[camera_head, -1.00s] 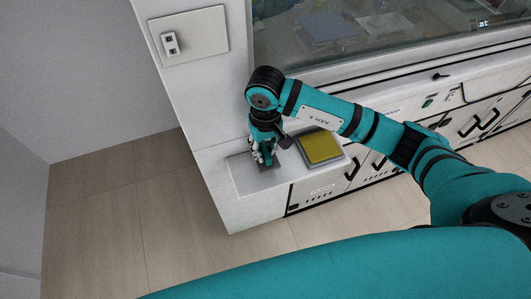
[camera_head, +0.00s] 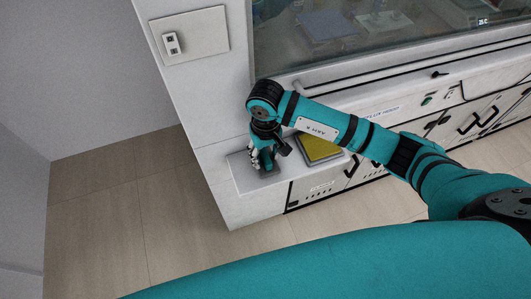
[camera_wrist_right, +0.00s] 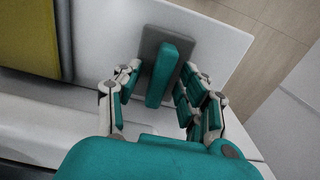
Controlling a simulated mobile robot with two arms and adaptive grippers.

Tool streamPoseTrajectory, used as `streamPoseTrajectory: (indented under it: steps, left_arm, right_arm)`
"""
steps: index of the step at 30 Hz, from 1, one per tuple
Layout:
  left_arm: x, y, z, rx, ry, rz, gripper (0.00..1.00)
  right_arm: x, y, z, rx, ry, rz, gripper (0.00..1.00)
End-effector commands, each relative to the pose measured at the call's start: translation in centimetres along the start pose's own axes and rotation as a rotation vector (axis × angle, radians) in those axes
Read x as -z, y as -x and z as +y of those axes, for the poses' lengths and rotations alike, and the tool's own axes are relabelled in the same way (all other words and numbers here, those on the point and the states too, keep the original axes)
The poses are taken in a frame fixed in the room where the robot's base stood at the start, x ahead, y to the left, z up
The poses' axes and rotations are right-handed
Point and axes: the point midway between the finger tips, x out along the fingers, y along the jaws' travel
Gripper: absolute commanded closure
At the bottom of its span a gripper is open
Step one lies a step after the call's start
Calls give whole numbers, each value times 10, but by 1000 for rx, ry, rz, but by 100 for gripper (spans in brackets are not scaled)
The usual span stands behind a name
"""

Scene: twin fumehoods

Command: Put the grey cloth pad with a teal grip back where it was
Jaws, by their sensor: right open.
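The grey cloth pad (camera_wrist_right: 150,45) lies on the white ledge, with its teal grip (camera_wrist_right: 168,75) standing up along its middle. My right gripper (camera_wrist_right: 160,82) is open in the right wrist view, with fingers on both sides of the grip and a visible gap to each side. In the head view my right gripper (camera_head: 262,160) points down over the pad at the left end of the ledge and hides most of it. My left gripper is not in view.
A yellow pad on a dark-edged base (camera_head: 320,147) lies to the right on the same ledge (camera_head: 243,178); it also shows in the wrist view (camera_wrist_right: 28,38). The fumehood glass (camera_head: 400,40) rises behind. The ledge ends at the left and front, above the floor.

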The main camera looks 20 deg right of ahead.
Motion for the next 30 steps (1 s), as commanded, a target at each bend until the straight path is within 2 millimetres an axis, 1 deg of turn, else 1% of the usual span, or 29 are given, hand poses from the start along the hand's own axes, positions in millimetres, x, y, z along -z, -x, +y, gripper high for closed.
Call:
streamPoseTrajectory:
  steps: [3,5,8,15,18,21,25,30]
  left_arm:
    - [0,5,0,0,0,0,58]
    - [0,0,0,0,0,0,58]
    - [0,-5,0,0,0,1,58]
    - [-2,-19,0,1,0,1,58]
    - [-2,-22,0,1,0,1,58]
    - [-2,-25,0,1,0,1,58]
    - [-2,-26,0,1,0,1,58]
    - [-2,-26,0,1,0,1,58]
  right_arm:
    - [0,5,0,1,0,0,59]
    - [1,8,0,1,1,3,59]
    - [2,24,0,1,2,6,59]
    - [1,77,0,-1,2,7,59]
    - [1,95,0,-1,1,6,59]
    - [1,109,0,0,1,3,59]
    - [0,119,0,0,0,1,59]
    - [0,122,0,0,0,0,59]
